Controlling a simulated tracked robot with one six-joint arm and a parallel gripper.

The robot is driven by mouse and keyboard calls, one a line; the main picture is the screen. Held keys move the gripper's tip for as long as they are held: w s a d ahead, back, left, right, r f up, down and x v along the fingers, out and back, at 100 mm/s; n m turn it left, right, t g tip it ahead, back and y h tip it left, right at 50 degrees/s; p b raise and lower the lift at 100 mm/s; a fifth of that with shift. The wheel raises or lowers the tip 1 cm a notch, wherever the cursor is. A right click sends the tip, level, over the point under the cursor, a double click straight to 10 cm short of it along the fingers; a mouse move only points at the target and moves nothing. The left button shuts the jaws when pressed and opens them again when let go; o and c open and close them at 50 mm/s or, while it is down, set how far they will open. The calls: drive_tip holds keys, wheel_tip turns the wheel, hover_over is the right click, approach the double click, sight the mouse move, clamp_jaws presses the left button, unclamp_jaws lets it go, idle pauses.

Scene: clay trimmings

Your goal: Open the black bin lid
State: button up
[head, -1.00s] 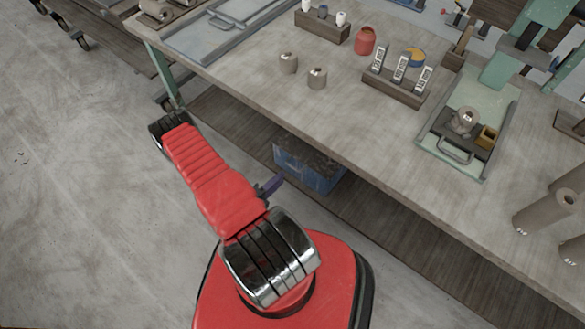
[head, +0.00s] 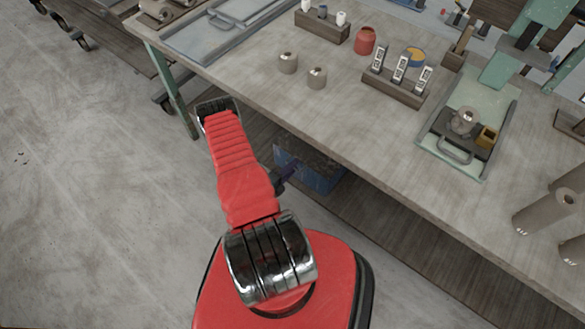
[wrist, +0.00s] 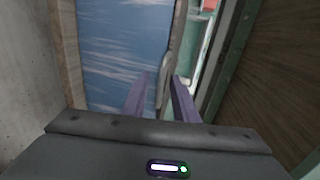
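A blue bin (head: 318,178) with a dark, mottled top (head: 310,153) sits on the shelf under the workbench, partly hidden by the bench edge and my arm. I take that top for the lid; it looks down on the bin. My gripper (head: 286,176) is in front of the bin's left part in the head view. In the wrist view my gripper (wrist: 160,90) has its two purple fingers apart, with nothing clearly held. A streaked blue face (wrist: 120,45), probably the bin's, lies ahead, with a dark grey edge strip (wrist: 171,50) beyond the gap. Contact cannot be told.
The workbench (head: 230,75) overhangs the bin, and its green leg (head: 180,100) stands left of my arm. Pots, a rack and a metal tray (head: 428,150) are on top. The floor (head: 90,200) at the left is clear.

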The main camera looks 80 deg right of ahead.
drive_tip(key=shift+d, duration=0.15)
drive_tip(key=shift+c, duration=0.4)
drive_tip(key=shift+s, duration=0.1)
clamp_jaws()
drive_tip(key=shift+f, duration=0.15)
idle(0.7)
